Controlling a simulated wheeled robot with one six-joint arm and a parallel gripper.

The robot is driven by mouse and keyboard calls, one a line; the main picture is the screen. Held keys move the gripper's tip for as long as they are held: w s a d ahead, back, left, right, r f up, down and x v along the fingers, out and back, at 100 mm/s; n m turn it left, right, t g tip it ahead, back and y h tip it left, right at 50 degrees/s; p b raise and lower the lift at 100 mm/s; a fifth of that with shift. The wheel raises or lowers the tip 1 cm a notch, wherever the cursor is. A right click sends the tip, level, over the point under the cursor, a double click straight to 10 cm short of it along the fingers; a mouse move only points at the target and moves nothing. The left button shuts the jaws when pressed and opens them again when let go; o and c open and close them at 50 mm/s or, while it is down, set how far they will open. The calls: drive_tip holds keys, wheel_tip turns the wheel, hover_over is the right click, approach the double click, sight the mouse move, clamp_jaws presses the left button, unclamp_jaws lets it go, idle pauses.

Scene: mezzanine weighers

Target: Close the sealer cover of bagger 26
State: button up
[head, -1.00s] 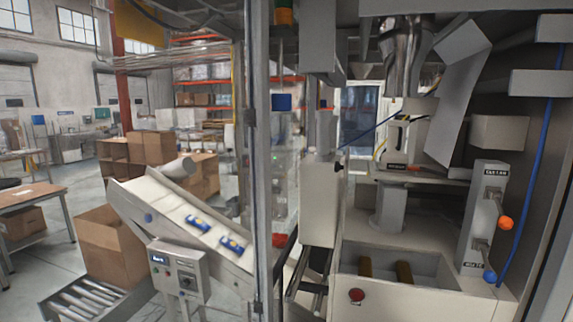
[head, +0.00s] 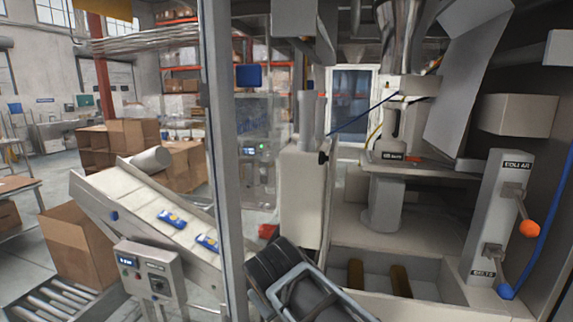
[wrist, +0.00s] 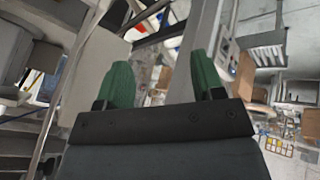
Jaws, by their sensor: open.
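Bagger 26 fills the right of the head view; no "26" is legible. A pale upright panel (head: 302,200) with a black knob (head: 323,158) stands at its left side. A grey sheet panel (head: 468,75) hangs tilted at the upper right. I cannot tell which of these is the sealer cover. My gripper (wrist: 163,78) shows in the wrist view with green fingers apart and nothing between them. A pale flat surface lies behind the left finger. In the head view my dark arm comes in at bottom centre, in front of the pale panel's lower part; the fingertips are not visible there.
A grey frame post (head: 225,160) stands left of the opening. A sloped conveyor (head: 140,205) carries two blue packs, with a control box (head: 148,268) in front. A lever with an orange knob (head: 529,229) and a blue-knobbed one (head: 505,291) jut out at right.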

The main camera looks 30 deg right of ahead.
drive_tip(key=w+d+r+n+t+h+b, duration=0.1)
drive_tip(key=w+d+r+h+b, duration=0.15)
drive_tip(key=w+r, duration=0.2)
drive_tip(key=w+d+r+n+h+b, duration=0.1)
drive_tip(key=w+d+r+h+b, duration=0.15)
drive_tip(key=r+h, duration=0.2)
drive_tip(key=h+b, duration=0.2)
drive_tip(key=h, duration=0.4)
approach(320, 159)
drive_tip(key=shift+w+p+x, duration=0.1)
drive_tip(key=shift+p+x, duration=1.1)
drive_tip(key=shift+x, duration=1.45)
drive_tip(key=shift+w+p+x, duration=0.15)
drive_tip(key=shift+p+x, duration=1.05)
drive_tip(key=shift+x, duration=1.45)
drive_tip(key=shift+a+f, duration=0.1)
drive_tip(key=shift+c, duration=0.3)
clamp_jaws()
